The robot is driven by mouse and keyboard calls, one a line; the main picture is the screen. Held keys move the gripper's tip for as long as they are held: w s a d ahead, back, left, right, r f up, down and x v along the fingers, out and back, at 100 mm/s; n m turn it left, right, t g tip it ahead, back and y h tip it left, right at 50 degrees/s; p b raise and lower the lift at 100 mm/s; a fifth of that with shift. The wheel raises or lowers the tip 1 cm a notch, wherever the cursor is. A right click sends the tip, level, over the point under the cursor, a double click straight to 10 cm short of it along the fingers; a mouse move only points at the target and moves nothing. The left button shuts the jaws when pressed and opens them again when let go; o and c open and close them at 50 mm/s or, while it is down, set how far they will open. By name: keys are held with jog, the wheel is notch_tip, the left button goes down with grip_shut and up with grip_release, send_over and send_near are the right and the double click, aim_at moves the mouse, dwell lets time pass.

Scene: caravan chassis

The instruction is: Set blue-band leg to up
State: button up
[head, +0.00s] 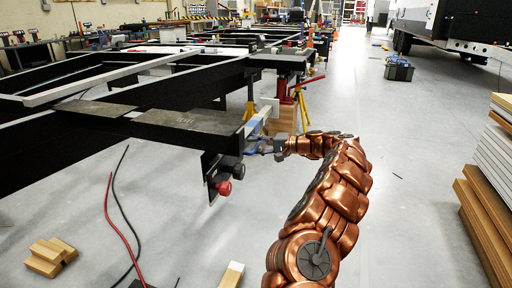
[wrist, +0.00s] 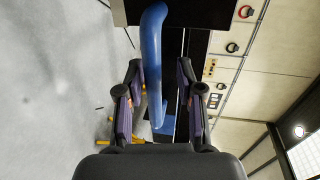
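A curved blue bar (wrist: 154,60) runs between the fingers of my gripper in the wrist view, with gaps showing on both sides. My gripper (wrist: 159,72) is open around it, apart from both pads. In the head view, my gripper (head: 275,148) is at the chassis's near right corner, beside a pale bluish bar (head: 258,122); its fingers are small and partly hidden there. I cannot make out the leg's blue band or the leg's position clearly.
The black chassis frame (head: 190,128) fills the left. A plate with red and black knobs (head: 216,175) hangs below its corner. A yellow stand (head: 250,108) and red jack (head: 284,88) stand behind. Stacked boards (head: 485,215) are at right. Cables and wood blocks (head: 50,256) lie on the floor.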

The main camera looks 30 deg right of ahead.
jog(key=shift+f, duration=0.15)
jog(key=v, duration=1.2)
jog(key=shift+a, duration=0.1)
dwell(0.4)
